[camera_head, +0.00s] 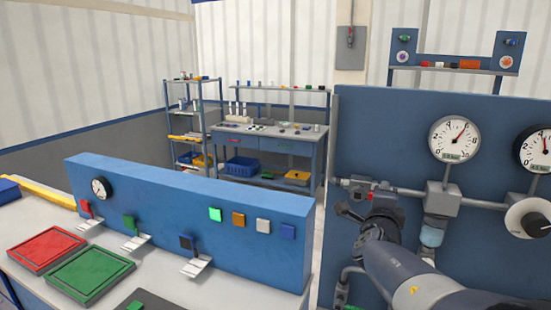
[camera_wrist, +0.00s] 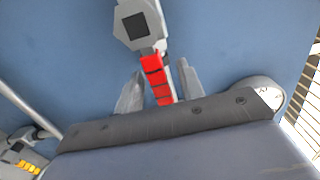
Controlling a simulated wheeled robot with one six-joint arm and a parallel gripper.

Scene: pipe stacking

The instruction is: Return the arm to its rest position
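My arm (camera_head: 425,285) reaches from the lower right of the head view toward the blue pipe panel (camera_head: 385,130). Its dark end is close to a grey pipe fitting with a small red part (camera_head: 370,196). In the wrist view my gripper (camera_wrist: 160,71) has its two grey fingers spread apart. A red segmented piece (camera_wrist: 152,64) shows between them, with gaps on both sides, below a grey fitting with a dark square face (camera_wrist: 135,27). I cannot tell whether the fingers touch it. Nothing appears held.
At the left, a bench holds a blue console (camera_head: 190,220), a red tray (camera_head: 47,250) and a green tray (camera_head: 87,274). A workbench (camera_head: 268,132) stands behind.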

